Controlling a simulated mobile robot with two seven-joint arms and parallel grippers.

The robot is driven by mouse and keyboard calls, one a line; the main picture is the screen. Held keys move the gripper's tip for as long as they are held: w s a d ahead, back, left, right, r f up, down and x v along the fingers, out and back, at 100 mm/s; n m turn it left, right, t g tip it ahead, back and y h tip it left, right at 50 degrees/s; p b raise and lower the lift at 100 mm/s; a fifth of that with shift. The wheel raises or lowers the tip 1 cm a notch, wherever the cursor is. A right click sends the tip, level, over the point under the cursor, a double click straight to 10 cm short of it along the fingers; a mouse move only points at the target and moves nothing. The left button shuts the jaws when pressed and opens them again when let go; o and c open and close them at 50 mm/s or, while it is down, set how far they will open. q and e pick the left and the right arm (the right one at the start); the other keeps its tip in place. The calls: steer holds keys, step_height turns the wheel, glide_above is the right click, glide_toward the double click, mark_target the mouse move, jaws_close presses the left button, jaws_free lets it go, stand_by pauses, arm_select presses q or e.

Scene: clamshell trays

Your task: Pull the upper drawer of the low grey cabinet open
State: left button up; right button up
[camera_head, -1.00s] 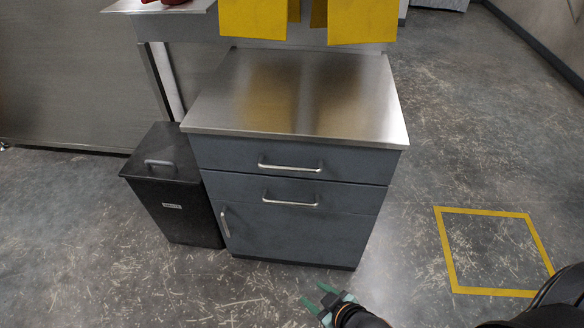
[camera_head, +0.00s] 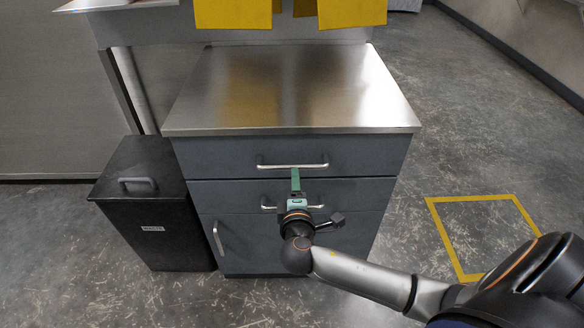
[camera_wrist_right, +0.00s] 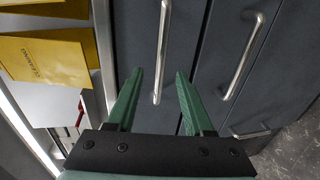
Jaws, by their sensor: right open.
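The low grey cabinet (camera_head: 350,230) stands ahead with a bare steel top. Its upper drawer (camera_head: 365,155) is flush with the front and has a horizontal bar handle (camera_head: 310,166). My right gripper (camera_head: 295,175) is in front of the cabinet, its green fingers just below and near the middle of that handle. In the right wrist view the gripper (camera_wrist_right: 158,85) is open. The upper drawer's handle (camera_wrist_right: 162,50) lies ahead, between the lines of the two fingers, with nothing gripped. The left gripper is not in view.
The lower drawer's handle (camera_head: 270,205) is partly hidden behind my right gripper. A door handle (camera_head: 218,238) is at lower left. A black waste bin (camera_head: 150,215) stands close to the cabinet's left side. Floor with a yellow square (camera_head: 435,215) is clear at right.

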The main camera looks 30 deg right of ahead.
steer(key=x, duration=0.8)
steer(key=shift+w+f+b, duration=0.15)
steer(key=shift+b, duration=0.25)
jaws_close()
stand_by(0.9)
